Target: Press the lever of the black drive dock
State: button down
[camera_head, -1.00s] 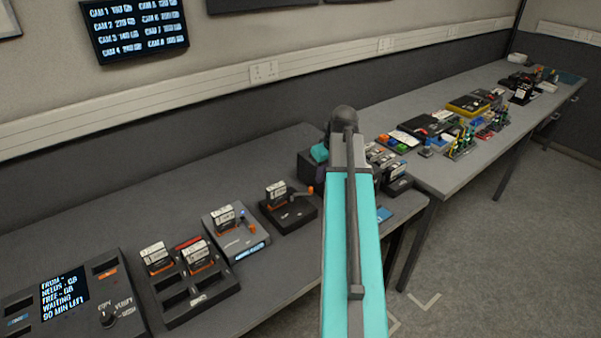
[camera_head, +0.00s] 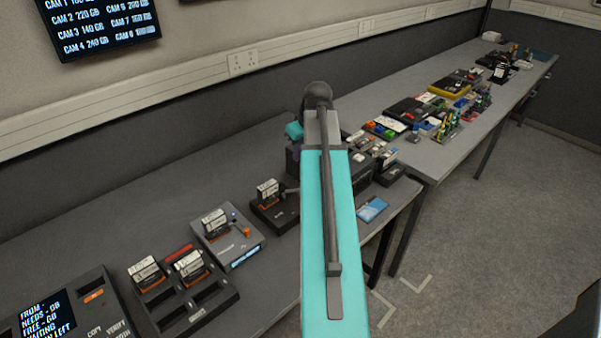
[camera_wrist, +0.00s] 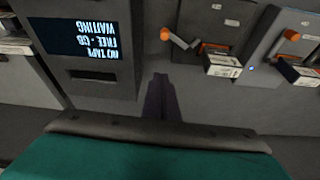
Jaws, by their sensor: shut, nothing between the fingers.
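The black drive dock (camera_head: 287,214) stands on the near bench with a drive (camera_head: 268,191) upright in it. Its grey lever runs behind my arm, which hides the knob in the head view. In the wrist view, which is upside down, the dock (camera_wrist: 215,20) is at upper middle, with its drive (camera_wrist: 222,62) and the lever's orange knob (camera_wrist: 165,34). My gripper (camera_wrist: 160,77) shows there as dark fingers, shut and empty. Its tips appear just below the knob in the picture, apart from it; the height gap is unclear. In the head view my arm hides the gripper.
A grey dock (camera_head: 222,243) with its own drive and orange lever stands beside the black one. A multi-bay dock (camera_head: 183,310) is further left. A unit with a screen (camera_wrist: 85,40) is on the black dock's other side. A blue card (camera_head: 371,209) lies near the bench edge.

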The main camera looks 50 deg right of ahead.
jog(key=shift+f, duration=0.15)
notch_tip(320, 180, down, 9)
jog(key=p, duration=0.4)
jog(key=shift+s, duration=0.4)
dwell(0.6)
jog(key=shift+f, duration=0.1)
